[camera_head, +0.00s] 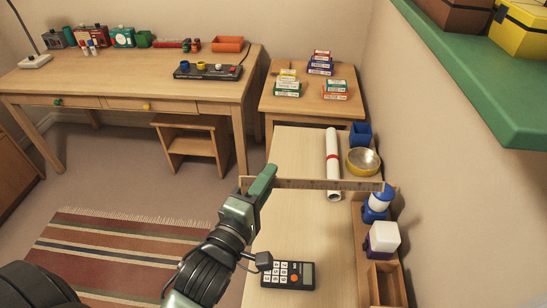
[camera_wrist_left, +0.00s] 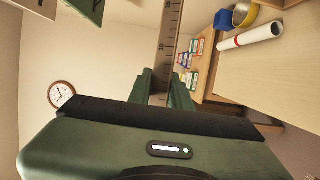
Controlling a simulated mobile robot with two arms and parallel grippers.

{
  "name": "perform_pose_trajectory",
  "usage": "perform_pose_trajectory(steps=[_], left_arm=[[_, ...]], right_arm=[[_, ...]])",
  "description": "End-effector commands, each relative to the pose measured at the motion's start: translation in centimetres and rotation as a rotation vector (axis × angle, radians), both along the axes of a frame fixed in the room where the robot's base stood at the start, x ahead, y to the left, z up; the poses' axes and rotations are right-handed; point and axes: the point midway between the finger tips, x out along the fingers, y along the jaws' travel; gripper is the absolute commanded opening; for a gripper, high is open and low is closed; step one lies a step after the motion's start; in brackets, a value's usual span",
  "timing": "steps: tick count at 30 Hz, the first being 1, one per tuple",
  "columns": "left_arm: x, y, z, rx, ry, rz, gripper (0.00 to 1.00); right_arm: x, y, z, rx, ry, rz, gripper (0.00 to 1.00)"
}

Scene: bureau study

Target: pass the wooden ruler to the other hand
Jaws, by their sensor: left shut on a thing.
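The wooden ruler (camera_head: 325,184) is long, thin and brown, and lies level across the picture in the head view. My left gripper (camera_head: 264,182), green with a dark wrist, is shut on it near its left end. Most of its length sticks out to the right, passing in front of a white paper roll. In the left wrist view the ruler (camera_wrist_left: 169,40) runs up and away from between the fingers of my left gripper (camera_wrist_left: 166,92), and its scale marks show. The far part is cut off there. My right gripper is not in view.
Below the ruler, a pale table holds a calculator (camera_head: 288,275), the paper roll (camera_head: 333,150) and a yellow bowl (camera_head: 363,161). Blue and white items stand in a wooden tray (camera_head: 362,228) along the right wall. A green shelf (camera_head: 490,90) juts out at upper right.

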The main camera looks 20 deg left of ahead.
Motion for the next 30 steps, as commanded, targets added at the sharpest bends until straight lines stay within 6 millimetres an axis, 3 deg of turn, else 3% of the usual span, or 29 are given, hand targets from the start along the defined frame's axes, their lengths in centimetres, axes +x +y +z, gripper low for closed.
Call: perform_pose_trajectory(steps=[9,15,23,30], left_arm=[[0.1,-8.1,3.8,0.009,-0.009,-0.356,0.00],[0.0,-12.2,5.5,0.007,-0.005,-0.536,0.00],[0.4,-14.3,6.2,0.004,-0.002,-0.623,0.00],[4.3,-14.3,6.3,0.004,-0.002,-0.626,0.00]], right_arm=[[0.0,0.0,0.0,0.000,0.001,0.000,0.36],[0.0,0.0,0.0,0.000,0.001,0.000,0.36],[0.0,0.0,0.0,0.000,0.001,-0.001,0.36],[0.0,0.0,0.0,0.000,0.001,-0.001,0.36]])
